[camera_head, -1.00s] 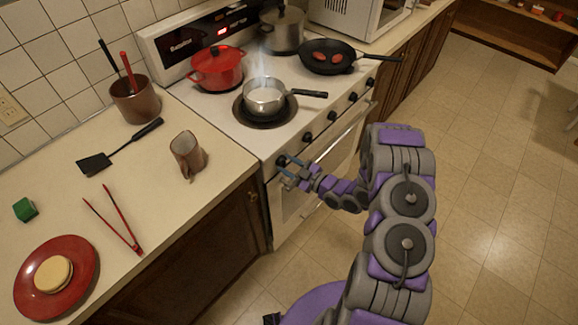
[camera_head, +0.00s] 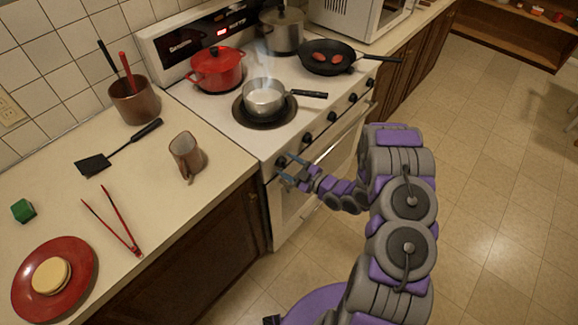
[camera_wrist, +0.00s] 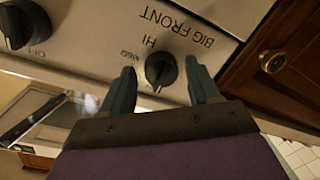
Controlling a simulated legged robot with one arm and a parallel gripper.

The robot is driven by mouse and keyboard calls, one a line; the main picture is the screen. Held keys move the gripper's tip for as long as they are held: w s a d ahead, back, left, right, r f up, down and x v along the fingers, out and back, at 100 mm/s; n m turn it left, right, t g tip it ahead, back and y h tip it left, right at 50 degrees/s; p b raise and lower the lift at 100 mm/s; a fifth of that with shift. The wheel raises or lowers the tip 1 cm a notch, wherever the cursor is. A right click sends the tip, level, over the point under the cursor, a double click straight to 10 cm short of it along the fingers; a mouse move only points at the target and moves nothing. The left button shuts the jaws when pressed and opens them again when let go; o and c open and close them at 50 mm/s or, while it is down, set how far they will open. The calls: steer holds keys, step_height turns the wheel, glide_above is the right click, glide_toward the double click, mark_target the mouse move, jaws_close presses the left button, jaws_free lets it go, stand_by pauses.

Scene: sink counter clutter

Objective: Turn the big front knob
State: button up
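The big front knob (camera_wrist: 161,70) is black and sits on the stove's front panel (camera_wrist: 95,40) under the label "BIG FRONT", which appears upside down in the wrist view. My gripper (camera_wrist: 164,88) is open, with one finger on each side of the knob. Small gaps show between the fingers and the knob. In the head view my gripper (camera_head: 284,168) is at the left end of the stove's knob row, and the knob is largely hidden there. The steaming saucepan (camera_head: 264,97) stands on the front left burner.
Another black knob (camera_wrist: 22,25) is on the panel at left in the wrist view. A wooden cabinet door (camera_wrist: 285,65) with a round pull is at right. A red pot (camera_head: 217,70), a steel pot (camera_head: 283,30) and a frying pan (camera_head: 328,57) stand on the stove. The counter is at left.

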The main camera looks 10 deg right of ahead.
steer(key=shift+o, duration=0.4)
steer(key=shift+s, duration=0.1)
steer(key=p+v, duration=0.2)
steer(key=v, duration=1.5)
steer(key=shift+d, duration=0.15)
